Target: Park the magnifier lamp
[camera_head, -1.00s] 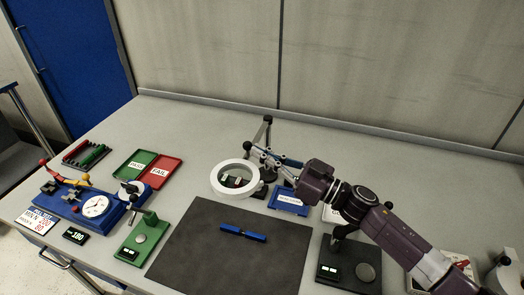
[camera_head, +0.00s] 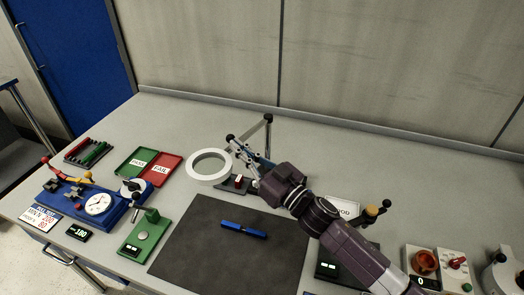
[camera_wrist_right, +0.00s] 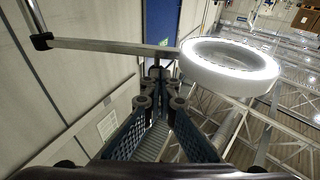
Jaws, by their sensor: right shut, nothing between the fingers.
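The magnifier lamp has a white ring head (camera_head: 205,181) that hangs over the bench behind the dark mat. Its jointed arm and upright post (camera_head: 268,138) stand just to the right of the ring. In the right wrist view the lit ring (camera_wrist_right: 228,83) is at the upper right, with the lamp's bar (camera_wrist_right: 105,47) running to its left. My right gripper (camera_head: 245,162) is beside the ring's right side, at the lamp arm. Its fingers (camera_wrist_right: 162,100) are shut and empty, close to the lamp's joint. I cannot tell whether they touch it. My left gripper is not in view.
The dark mat (camera_head: 210,260) carries a blue pen-like part (camera_head: 243,230). Green (camera_head: 135,160) and red (camera_head: 160,172) trays, a blue gauge fixture (camera_head: 70,203) and a green stand (camera_head: 140,240) are at the left. The bench's back right is clear.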

